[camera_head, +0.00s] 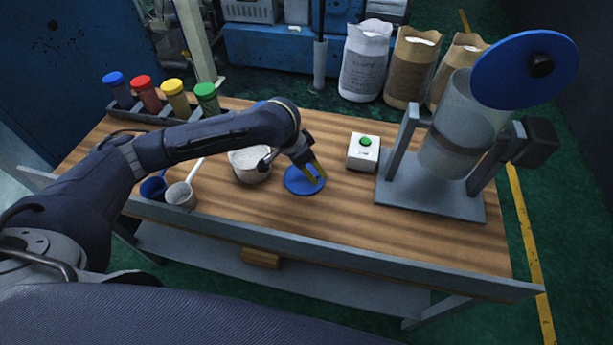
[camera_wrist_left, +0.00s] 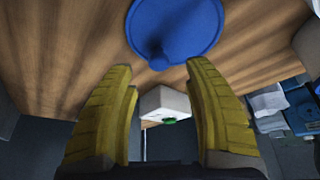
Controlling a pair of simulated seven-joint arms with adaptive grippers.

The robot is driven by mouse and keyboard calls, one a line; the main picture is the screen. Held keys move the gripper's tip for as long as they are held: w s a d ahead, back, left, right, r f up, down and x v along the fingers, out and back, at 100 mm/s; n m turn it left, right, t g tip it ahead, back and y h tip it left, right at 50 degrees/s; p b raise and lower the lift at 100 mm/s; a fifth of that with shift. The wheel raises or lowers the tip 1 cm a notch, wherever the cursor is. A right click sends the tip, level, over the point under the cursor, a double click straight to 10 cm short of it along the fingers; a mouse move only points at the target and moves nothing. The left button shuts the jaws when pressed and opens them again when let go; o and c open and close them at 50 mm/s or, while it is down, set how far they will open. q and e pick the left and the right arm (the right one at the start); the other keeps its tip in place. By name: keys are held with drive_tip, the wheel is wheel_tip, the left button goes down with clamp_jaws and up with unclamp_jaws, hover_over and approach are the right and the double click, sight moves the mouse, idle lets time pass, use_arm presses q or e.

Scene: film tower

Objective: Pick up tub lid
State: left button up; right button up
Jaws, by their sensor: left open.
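The tub lid (camera_head: 297,187) is a flat blue disc lying on the wooden table. In the left wrist view the blue lid (camera_wrist_left: 178,22) shows a small blue knob standing up from it. My left gripper (camera_head: 318,175) is just above the lid in the head view and hides part of it, including its knob. In the left wrist view its yellow fingers (camera_wrist_left: 160,85) are spread apart with nothing between them. A light tub (camera_head: 252,168) stands beside the lid to the left, open at the top with pale contents. My right gripper is not in view.
A white box with a green button (camera_head: 363,152) stands right of the lid. A clear drum (camera_head: 452,150) on a grey stand, with a large blue disc, is farther right. Two scoops (camera_head: 181,193) and a rack of colour-capped jars (camera_head: 160,112) are left. The front tabletop is clear.

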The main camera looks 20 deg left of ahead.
sight(315, 173)
use_arm(q)
drive_tip(key=shift+x, duration=2.5)
clamp_jaws()
